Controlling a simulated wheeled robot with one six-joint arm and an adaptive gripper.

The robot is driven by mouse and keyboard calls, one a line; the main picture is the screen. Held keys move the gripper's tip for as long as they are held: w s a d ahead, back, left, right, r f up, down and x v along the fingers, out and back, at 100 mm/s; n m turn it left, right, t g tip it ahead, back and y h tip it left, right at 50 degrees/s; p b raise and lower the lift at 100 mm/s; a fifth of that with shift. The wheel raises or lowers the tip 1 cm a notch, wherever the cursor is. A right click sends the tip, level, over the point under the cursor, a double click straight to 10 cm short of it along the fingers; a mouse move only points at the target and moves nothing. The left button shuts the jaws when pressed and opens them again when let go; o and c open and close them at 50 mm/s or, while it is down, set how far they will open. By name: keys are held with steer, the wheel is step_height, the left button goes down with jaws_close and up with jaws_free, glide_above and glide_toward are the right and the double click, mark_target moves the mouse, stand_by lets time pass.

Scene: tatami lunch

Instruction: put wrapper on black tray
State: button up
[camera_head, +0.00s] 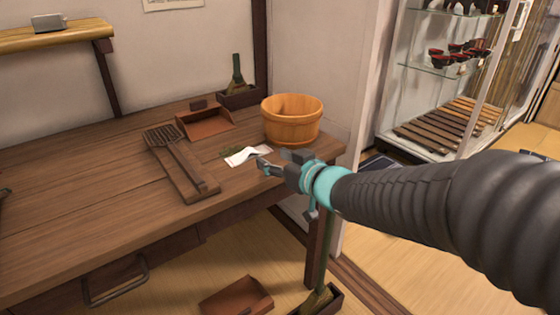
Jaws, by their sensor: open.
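A white crumpled paper (242,157), which looks like the wrapper, lies on the wooden table near its right end. A small dark green patch (232,149) shows right behind it. My gripper (261,165) is open, just right of the paper and in front of the wooden tub; whether its fingertips touch the paper is too small to tell. A dark tray-like box (238,98) stands at the back of the table against the wall and holds a green-handled brush (237,72). I cannot tell whether this is the black tray.
A wooden tub (292,120) stands behind my gripper. The table's left part (70,190) is clear. A glass cabinet (430,70) stands at right.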

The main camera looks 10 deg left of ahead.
steer(key=shift+d, duration=0.2)
steer(key=d+r+m+t+h, duration=0.1)
steer(key=d+m+t+h, duration=0.25)
steer(key=d+h, duration=0.65)
steer(key=s+d+f+m+g+h, duration=0.1)
steer(key=s+d+m+g, duration=0.1)
steer(key=s+d, duration=0.3)
steer(key=s+d+f+m+g+h, duration=0.1)
steer(key=s+d, duration=0.4)
steer(key=d, duration=0.8)
steer(key=shift+s+f+m+g+h, duration=0.25)
steer(key=shift+f+m+g, duration=0.25)
steer(key=shift+m, duration=0.65)
steer(key=s+f+g, duration=0.1)
steer(key=s, duration=0.2)
steer(key=s+d+f+g, duration=0.1)
steer(key=s, duration=0.3)
steer(key=s+f+m+g, duration=0.1)
steer(key=s, duration=0.3)
steer(key=shift+s+d+f+g, duration=0.1)
steer(key=shift+d+f+g, duration=0.05)
steer(key=shift+d+g, duration=0.2)
steer(key=shift+c, duration=0.4)
steer(key=shift+s+a+f, duration=0.1)
steer(key=shift+s+f, duration=0.05)
steer(key=shift+s, duration=0.25)
steer(key=shift+c, duration=0.2)
